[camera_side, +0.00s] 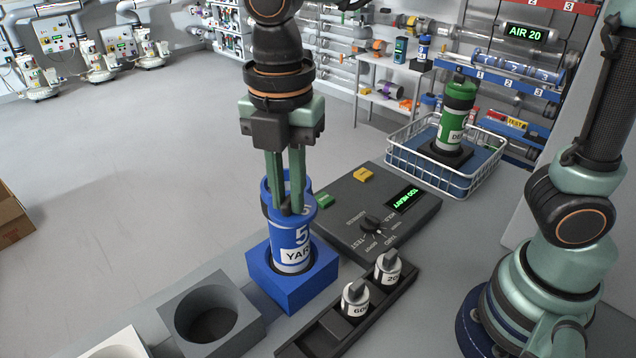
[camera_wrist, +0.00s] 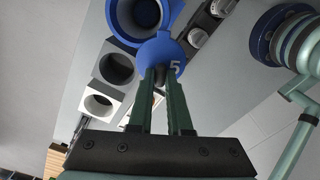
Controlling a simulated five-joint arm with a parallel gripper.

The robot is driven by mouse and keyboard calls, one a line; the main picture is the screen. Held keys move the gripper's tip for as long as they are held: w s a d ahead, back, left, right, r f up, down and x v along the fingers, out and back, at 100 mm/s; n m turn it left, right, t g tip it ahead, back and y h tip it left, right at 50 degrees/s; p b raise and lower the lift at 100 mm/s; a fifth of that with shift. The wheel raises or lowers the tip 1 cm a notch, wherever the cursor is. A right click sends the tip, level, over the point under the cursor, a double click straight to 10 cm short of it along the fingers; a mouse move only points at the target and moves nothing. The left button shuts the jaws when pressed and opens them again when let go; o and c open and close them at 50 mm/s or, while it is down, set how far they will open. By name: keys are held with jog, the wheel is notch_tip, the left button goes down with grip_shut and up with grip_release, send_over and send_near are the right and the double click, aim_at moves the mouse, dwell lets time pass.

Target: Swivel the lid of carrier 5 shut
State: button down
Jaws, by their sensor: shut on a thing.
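Carrier 5 (camera_side: 292,240) is a blue canister with a white label, standing upright in a blue square block (camera_side: 300,288). In the wrist view I look into its open round mouth, inside the blue rim (camera_wrist: 122,30). Its blue round lid (camera_wrist: 150,50), marked 5, is swung out to the side of the mouth and overlaps the rim's near edge. My gripper (camera_side: 291,208) points down over the carrier's top. In the wrist view my gripper (camera_wrist: 159,74) is shut on the small dark knob of the lid. The fingers hide part of the lid and knob.
A grey block with a round hole (camera_side: 210,318) and a white one (camera_side: 118,346) stand front left. A dark rack holds two white weights (camera_side: 355,298). A control box (camera_side: 365,215) with a green display stands behind. A wire basket (camera_side: 475,185) holds a green carrier (camera_side: 455,118).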

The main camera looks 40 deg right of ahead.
jog(key=m, duration=0.1)
jog(key=w+m, duration=0.1)
jog(key=shift+w+a+m, duration=0.1)
jog(key=shift+a+m, duration=0.15)
jog(key=shift+m, duration=0.15)
jog(key=m, duration=0.1)
jog(key=w+m, duration=0.1)
jog(key=m, duration=0.1)
jog(key=shift+w+m, duration=0.25)
jog(key=shift+m, duration=0.05)
jog(key=w+d+m, duration=0.4)
jog(key=m, duration=1.3)
jog(key=shift+w+d, duration=0.25)
jog(key=shift+d, duration=0.05)
jog(key=c, duration=0.8)
grip_release()
jog(key=shift+c, duration=0.2)
